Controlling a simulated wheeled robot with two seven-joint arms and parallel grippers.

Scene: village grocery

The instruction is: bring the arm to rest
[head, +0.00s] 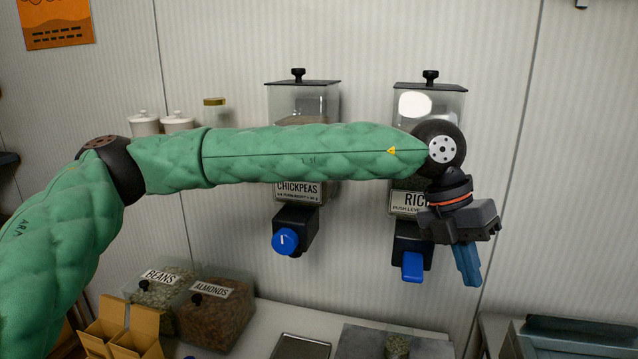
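My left arm, in a green quilted sleeve, comes in from the left in the head view and stretches across the picture in front of the wall dispensers. My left gripper (468,272) hangs from its wrist, pointing down, just right of the rice dispenser (408,204) and its blue lever. Its blue fingers overlap from this angle, so I cannot tell if they are apart. I see nothing held in it. The arm hides parts of the rice and chickpeas dispensers. My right gripper is not in view.
The chickpeas dispenser (298,191) has a blue knob. Bins of beans (160,289) and almonds (214,316) and an open cardboard box (126,336) stand lower left. White canisters (145,124) stand behind the arm.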

